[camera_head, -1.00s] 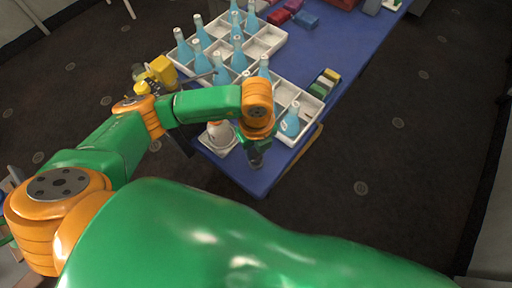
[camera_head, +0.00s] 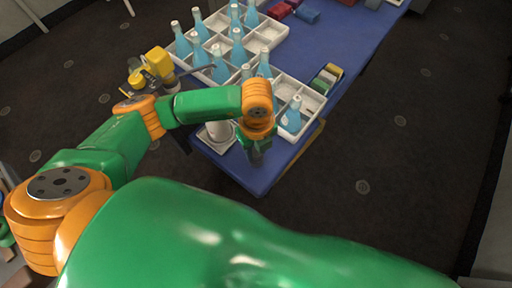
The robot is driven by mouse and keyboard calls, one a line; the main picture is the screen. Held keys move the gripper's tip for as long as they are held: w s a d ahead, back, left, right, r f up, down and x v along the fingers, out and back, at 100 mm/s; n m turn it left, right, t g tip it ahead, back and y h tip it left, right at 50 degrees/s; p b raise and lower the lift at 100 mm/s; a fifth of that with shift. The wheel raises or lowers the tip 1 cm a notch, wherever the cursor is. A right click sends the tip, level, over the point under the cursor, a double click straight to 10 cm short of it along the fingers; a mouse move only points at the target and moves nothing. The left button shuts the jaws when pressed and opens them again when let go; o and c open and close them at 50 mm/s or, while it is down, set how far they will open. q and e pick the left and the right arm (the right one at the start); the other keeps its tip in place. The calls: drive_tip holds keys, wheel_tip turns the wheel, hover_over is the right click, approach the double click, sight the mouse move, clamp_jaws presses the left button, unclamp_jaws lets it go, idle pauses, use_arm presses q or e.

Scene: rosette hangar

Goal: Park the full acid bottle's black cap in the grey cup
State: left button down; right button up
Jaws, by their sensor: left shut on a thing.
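My left gripper (camera_head: 256,157) points down over the near corner of the blue table (camera_head: 240,179). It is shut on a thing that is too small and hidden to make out. Blue bottles with pale tops stand in the white divided trays, one of them (camera_head: 292,116) in the near tray, just right of my gripper. I cannot tell which bottle is the full acid bottle. My right gripper is not in view.
A yellow item (camera_head: 159,62) is at the table's left edge. The table's right middle is bare.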

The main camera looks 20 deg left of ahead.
use_arm(q)
unclamp_jaws()
idle(0.5)
wheel_tip(320, 180, up, 6)
drive_tip(key=p, duration=0.5)
idle(0.3)
